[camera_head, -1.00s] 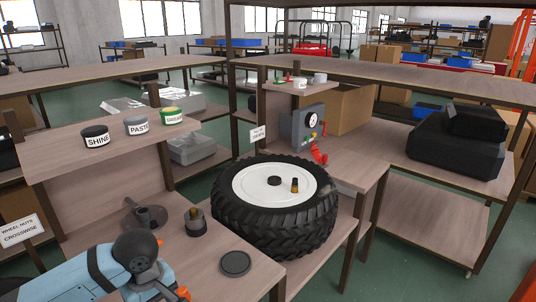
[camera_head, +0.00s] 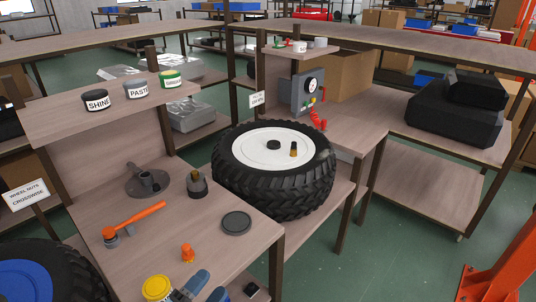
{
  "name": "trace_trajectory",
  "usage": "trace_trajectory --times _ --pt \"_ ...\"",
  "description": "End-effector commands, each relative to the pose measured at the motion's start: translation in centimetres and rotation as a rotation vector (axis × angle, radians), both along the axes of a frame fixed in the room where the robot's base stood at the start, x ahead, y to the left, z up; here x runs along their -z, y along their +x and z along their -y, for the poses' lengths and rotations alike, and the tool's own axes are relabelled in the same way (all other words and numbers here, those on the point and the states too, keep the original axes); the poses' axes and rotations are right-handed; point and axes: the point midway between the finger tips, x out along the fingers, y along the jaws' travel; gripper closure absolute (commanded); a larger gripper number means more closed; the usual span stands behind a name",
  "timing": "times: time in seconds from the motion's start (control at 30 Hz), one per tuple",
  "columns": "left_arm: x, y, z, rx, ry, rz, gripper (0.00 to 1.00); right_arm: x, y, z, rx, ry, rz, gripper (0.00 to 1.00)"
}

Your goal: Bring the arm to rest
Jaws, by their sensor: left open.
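The arm that showed low at the left earlier is gone from over the bench. Two dark blue-grey, finger-like shapes at the bottom edge, beside a yellow round-topped thing (camera_head: 157,288), look like the tips of my left gripper (camera_head: 205,289). They are spread apart with nothing seen between them; the rest is cut off by the frame. They appear clear of the wheel. My right gripper is not in view.
The bench holds an orange-handled tool (camera_head: 138,215), an orange piece (camera_head: 187,253), a dark disc (camera_head: 236,222) and a grey stand (camera_head: 149,182). A wheel (camera_head: 275,170) lies to the right. A blue-hubbed wheel (camera_head: 28,280) is at lower left. Three tins line the shelf (camera_head: 60,130).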

Motion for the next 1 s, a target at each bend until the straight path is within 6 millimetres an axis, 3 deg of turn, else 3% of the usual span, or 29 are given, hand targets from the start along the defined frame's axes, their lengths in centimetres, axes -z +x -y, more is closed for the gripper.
trace_trajectory --times 0.03,0.1,0.2,0.4,0.5,0.73,0.9,1.0 --pt "3.4 -0.9 -1.7 -0.087 -0.132 -0.221 0.47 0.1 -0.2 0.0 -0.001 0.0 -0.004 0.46" --pt "7.3 -2.2 -3.6 -0.183 -0.286 -0.467 0.47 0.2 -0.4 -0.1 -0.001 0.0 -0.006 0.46" --pt "12.0 -4.8 -5.3 -0.294 -0.463 -0.748 0.47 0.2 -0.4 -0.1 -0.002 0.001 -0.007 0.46" --pt "19.2 -11.8 -6.8 -0.477 -0.748 -1.197 0.47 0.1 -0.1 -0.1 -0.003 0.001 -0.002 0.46" --pt "15.4 -11.6 -6.9 -0.474 -0.744 -1.188 0.47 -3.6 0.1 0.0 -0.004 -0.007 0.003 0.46" --pt "9.8 -11.8 -7.3 -0.471 -0.719 -1.165 0.47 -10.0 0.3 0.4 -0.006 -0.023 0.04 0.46" --pt "6.6 -12.0 -7.5 -0.468 -0.706 -1.149 0.47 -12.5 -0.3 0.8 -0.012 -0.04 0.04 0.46" --pt "6.0 -12.0 -7.6 -0.468 -0.701 -1.145 0.47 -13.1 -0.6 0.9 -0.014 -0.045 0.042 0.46"
